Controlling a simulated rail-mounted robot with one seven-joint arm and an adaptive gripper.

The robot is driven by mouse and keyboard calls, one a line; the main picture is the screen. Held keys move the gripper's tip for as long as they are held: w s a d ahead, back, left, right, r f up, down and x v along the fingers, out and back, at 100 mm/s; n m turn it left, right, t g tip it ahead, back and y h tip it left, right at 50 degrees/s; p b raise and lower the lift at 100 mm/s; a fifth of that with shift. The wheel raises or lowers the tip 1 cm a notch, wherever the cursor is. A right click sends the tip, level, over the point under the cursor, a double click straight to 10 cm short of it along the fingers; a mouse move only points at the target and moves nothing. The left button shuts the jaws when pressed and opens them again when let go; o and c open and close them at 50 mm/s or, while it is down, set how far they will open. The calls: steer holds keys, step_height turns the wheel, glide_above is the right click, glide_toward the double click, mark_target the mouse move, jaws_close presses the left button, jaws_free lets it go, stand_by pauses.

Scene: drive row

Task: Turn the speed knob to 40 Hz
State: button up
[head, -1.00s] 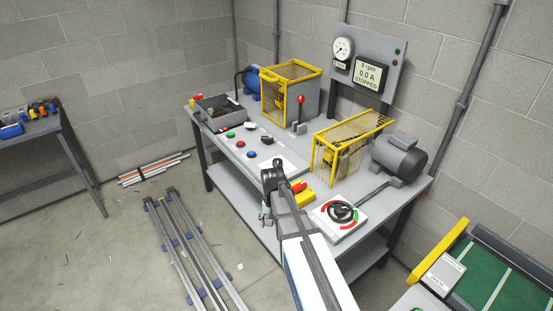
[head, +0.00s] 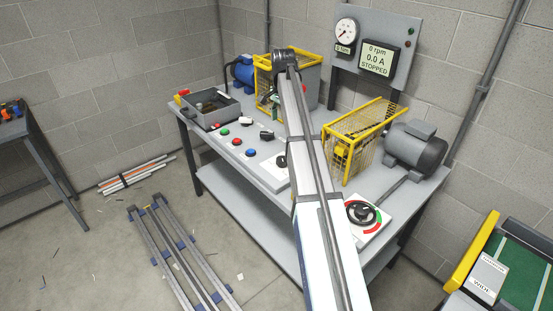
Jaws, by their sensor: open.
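On the sloped control panel, a black knob on a white dial (head: 281,160) shows partly beside my arm, which hides the rest of it. I cannot read its scale or tell its setting. A larger black round control with a red and green ring (head: 361,213) sits on a white plate at the bench's front right; I cannot tell from labels which is the speed knob. The display (head: 375,57) reads 0 rpm, 0.0 A, STOPPED. My gripper (head: 272,100) is small and partly hidden by my arm, open, in front of the yellow cage and touching no knob that I can see.
Green, red and blue buttons (head: 237,142) and black switches (head: 266,134) line the panel. A yellow mesh guard (head: 350,145), a grey motor (head: 416,148) and a grey open box (head: 213,108) stand on the bench. Rails (head: 178,260) lie on the floor at left.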

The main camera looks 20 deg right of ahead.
mark_target(282, 158)
step_height(282, 158, down, 17)
steer(key=p, duration=0.3)
steer(key=shift+s, duration=0.15)
steer(key=c, duration=1.2)
